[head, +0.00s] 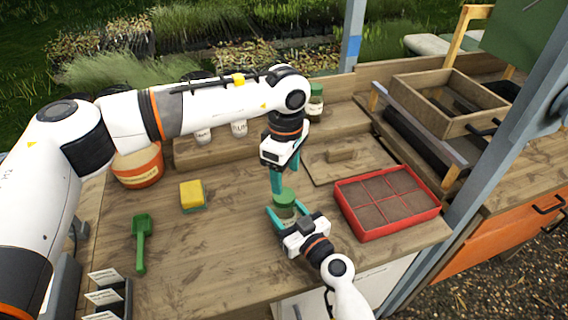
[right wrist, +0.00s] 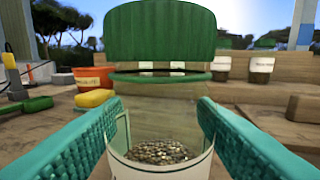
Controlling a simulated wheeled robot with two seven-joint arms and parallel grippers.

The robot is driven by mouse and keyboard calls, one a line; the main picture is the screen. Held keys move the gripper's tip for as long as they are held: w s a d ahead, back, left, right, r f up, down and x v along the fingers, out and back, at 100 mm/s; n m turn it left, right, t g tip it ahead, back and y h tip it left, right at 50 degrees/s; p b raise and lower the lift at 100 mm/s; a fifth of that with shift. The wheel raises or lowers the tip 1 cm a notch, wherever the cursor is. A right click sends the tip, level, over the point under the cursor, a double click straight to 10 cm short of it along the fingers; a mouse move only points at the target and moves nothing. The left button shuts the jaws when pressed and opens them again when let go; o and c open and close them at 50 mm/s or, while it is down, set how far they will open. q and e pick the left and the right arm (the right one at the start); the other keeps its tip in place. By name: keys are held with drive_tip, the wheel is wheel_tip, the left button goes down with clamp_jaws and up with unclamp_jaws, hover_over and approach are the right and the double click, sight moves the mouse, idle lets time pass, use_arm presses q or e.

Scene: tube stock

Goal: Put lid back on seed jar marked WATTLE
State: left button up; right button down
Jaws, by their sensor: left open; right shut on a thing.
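A clear jar (right wrist: 160,120) with seeds in its bottom stands upright between the teal fingers of my right gripper (head: 287,210), which is shut on it. A green ribbed lid (right wrist: 160,32) is at the jar's top; it also shows in the head view (head: 285,197). A dark gap shows under the lid above a green band, and I cannot tell whether it is fully seated. My left gripper (head: 277,184) is open, pointing down at the lid from just above; I cannot tell if it touches. The jar's marking is not readable.
A red divided seed tray (head: 413,229) lies right of the jar. A yellow sponge (head: 192,195), green trowel (head: 141,242) and orange pot (head: 139,178) are on the left. Another green-lidded jar (head: 316,100) stands behind on the raised shelf. The front-left bench is mostly clear.

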use_arm(q)
drive_tip(key=n, duration=0.4)
drive_tip(key=shift+r, duration=0.1)
drive_tip(key=n, duration=0.4)
drive_tip(key=shift+r, duration=0.15)
drive_tip(key=n, duration=0.4)
drive_tip(key=shift+r, duration=0.1)
drive_tip(key=n, duration=0.4)
drive_tip(key=shift+r, duration=0.1)
drive_tip(key=n, duration=0.4)
drive_tip(key=shift+a+r, duration=0.1)
drive_tip(key=n, duration=0.4)
drive_tip(key=shift+r, duration=0.15)
drive_tip(key=n, duration=0.3)
drive_tip(key=shift+r+n, duration=0.1)
drive_tip(key=shift+n, duration=0.2)
drive_tip(key=n, duration=0.4)
drive_tip(key=shift+a+r, duration=0.1)
